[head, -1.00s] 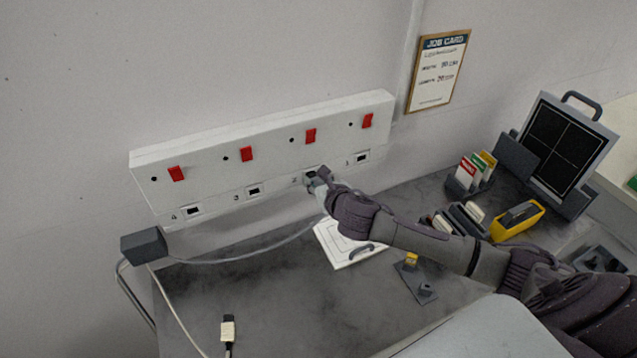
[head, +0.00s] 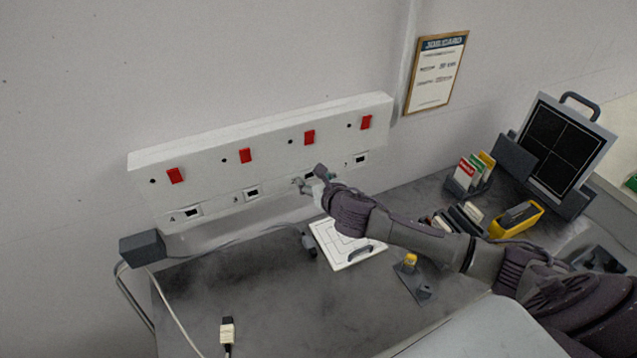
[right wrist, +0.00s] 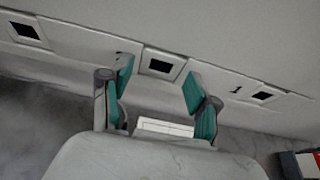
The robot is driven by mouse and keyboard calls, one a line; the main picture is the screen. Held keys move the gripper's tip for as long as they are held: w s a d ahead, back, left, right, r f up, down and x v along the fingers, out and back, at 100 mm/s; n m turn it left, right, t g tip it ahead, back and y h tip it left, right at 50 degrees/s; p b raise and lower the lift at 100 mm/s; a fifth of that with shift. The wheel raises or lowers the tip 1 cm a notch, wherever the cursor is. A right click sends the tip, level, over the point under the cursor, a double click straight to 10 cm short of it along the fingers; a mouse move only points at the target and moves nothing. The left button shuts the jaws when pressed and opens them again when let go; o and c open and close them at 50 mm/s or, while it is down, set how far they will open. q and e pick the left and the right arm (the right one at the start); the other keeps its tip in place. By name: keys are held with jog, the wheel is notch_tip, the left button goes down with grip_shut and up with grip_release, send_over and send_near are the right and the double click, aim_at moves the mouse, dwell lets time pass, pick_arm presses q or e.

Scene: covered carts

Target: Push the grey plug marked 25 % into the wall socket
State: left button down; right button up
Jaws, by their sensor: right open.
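The grey plug (head: 308,243) lies on the cart top below the socket strip, against the left edge of a white board. Its grey cable runs left from it; its marking is too small to read. My right gripper (head: 311,180) is open and empty in front of socket 2. In the right wrist view its two green-padded fingers (right wrist: 158,88) stand apart on either side of the dark opening of socket 2 (right wrist: 159,66). The white wall socket strip (head: 270,158) has several numbered sockets with red switches. My left gripper is not in view.
A white plug (head: 227,331) lies at the cart's front left. A grey box (head: 143,246) is at the left edge. The white board (head: 335,251), a holder with a yellow piece (head: 410,262) and card racks (head: 474,176) stand to the right. The cart's middle left is clear.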

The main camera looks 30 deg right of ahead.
jog(key=v, duration=1.1)
jog(key=shift+s+r, duration=0.15)
jog(key=shift+s, duration=0.25)
